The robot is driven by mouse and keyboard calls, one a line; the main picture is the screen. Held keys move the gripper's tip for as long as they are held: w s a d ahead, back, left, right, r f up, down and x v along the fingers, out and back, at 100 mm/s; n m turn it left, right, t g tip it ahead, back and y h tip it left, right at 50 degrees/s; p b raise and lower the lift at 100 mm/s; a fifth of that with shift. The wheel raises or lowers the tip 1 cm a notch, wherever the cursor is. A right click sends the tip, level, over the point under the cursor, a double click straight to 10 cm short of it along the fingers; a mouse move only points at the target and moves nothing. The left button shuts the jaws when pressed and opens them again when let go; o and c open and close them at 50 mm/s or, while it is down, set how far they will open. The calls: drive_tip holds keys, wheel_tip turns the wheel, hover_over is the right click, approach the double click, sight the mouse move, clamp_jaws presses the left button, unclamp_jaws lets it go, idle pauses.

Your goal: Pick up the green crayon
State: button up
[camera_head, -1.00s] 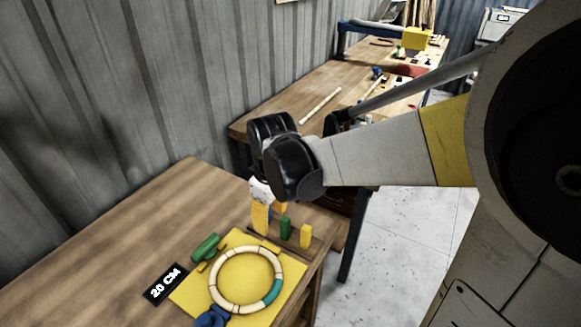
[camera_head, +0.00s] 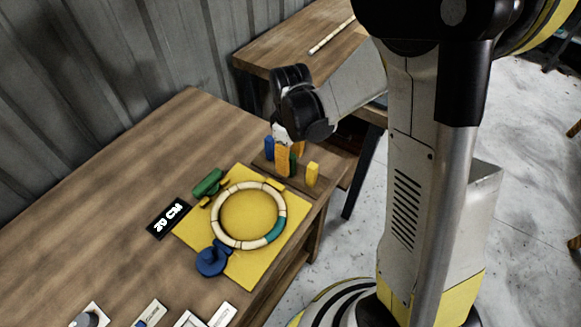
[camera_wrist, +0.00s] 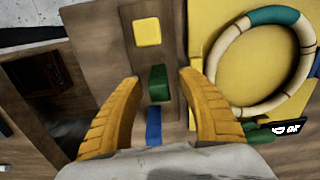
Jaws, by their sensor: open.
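The green crayon (camera_wrist: 157,84) stands upright in a wooden holder (camera_wrist: 118,65) between a yellow crayon (camera_wrist: 147,32) and a blue crayon (camera_wrist: 154,126). In the wrist view it appears between the orange fingertips of my gripper (camera_wrist: 159,78), with gaps on both sides. My gripper is open and empty, above the holder. The yellow crayon (camera_head: 312,174) and blue crayon (camera_head: 269,147) show on either side. The exact height of the fingertips above the crayon is hard to tell.
A yellow mat (camera_head: 250,272) with a segmented ring (camera_head: 220,236) lies beside the holder. A green cylindrical piece (camera_head: 208,183), a blue piece (camera_head: 212,262) and a black "20 CM" label (camera_head: 169,218) are nearby. The table's edge is close to the holder's right side.

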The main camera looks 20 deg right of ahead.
wheel_tip(320, 180, down, 2)
drive_tip(key=shift+f, duration=0.25)
drive_tip(key=shift+r, duration=0.1)
clamp_jaws()
wheel_tip(320, 180, up, 10)
drive_tip(key=p, duration=0.3)
drive_tip(key=c, duration=0.7)
unclamp_jaws()
clamp_jaws()
